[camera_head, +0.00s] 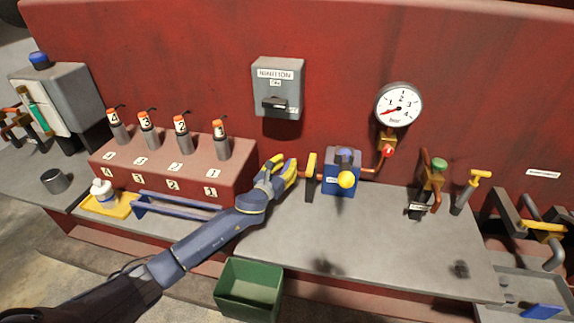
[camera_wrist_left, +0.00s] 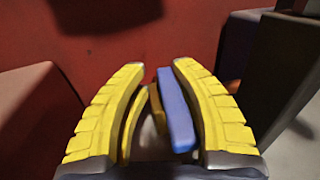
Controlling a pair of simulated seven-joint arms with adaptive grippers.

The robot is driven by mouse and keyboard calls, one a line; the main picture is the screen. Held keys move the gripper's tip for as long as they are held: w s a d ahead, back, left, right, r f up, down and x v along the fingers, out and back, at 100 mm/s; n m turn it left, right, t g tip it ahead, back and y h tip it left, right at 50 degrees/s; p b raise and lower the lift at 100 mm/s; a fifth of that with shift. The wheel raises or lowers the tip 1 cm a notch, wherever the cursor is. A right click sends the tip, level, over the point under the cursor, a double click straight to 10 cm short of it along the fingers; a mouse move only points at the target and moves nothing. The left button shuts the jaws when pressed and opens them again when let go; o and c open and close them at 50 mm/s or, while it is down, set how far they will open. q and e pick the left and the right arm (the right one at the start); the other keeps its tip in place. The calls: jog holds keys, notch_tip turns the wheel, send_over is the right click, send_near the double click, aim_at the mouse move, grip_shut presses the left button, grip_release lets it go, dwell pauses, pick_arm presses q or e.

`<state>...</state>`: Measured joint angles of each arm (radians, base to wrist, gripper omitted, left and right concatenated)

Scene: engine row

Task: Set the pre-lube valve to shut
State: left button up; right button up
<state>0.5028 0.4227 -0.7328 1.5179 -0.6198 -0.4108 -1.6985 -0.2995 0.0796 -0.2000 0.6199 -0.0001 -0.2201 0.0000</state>
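No label I can read names the pre-lube valve. My left gripper (camera_head: 290,166) is just left of this lever, fingers apart. In the left wrist view the yellow fingers (camera_wrist_left: 160,70) are parted. A blue bar (camera_wrist_left: 177,110) shows between them, nearer the right finger, with a yellow piece behind it. I cannot tell whether either finger touches it. My right gripper is not in view.
A red block (camera_head: 170,165) with numbered injectors is left of the gripper. Above are the ignition box (camera_head: 278,88) and a pressure gauge (camera_head: 399,105) with a low needle. Right are a green-capped fitting (camera_head: 438,165) and a yellow T-handle (camera_head: 480,174).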

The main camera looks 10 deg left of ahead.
pick_arm(q)
jog(key=shift+o, duration=0.4)
jog(key=shift+d+r, duration=0.4)
jog(key=shift+r, duration=0.15)
jog(key=shift+f, duration=0.25)
jog(key=shift+s+a+f, duration=0.1)
jog(key=shift+s, duration=0.15)
jog(key=v, duration=1.1)
jog(key=shift+s+a, duration=0.2)
